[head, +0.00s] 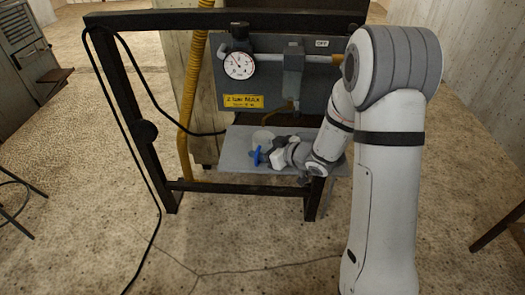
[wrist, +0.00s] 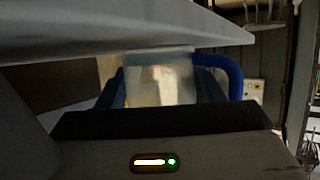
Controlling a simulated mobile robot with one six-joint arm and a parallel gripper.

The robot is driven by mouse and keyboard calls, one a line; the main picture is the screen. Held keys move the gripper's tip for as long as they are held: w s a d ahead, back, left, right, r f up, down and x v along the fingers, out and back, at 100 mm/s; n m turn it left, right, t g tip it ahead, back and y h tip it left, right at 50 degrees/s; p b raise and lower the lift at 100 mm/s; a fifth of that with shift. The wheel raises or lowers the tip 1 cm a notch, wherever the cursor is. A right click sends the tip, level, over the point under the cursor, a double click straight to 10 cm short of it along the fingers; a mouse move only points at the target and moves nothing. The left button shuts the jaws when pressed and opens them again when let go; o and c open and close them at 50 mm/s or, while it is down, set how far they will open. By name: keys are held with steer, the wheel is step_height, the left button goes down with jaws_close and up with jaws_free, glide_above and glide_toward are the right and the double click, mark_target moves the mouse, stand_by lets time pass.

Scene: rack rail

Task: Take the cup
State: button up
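The cup (head: 263,138) is pale and translucent. In the head view it is at the grey shelf, partly behind a blue part (head: 257,156). In the wrist view the cup (wrist: 160,80) fills the gap between the two dark fingers of my gripper (wrist: 160,92), and a curved blue piece like a handle (wrist: 218,63) is at its right. My gripper (head: 269,157) is low over the shelf, right beside the cup. The fingers flank the cup closely; I cannot tell whether they press on it. The far side of the cup is hidden.
The grey shelf (head: 235,158) hangs in a black frame (head: 125,85), below a grey panel (head: 222,88) with a round gauge (head: 238,66) and a yellow label. A yellow hose (head: 190,90) and black cable run at the left. Floor in front is open.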

steer(key=c, duration=0.7)
steer(key=shift+o, duration=0.2)
steer(key=shift+r, duration=0.1)
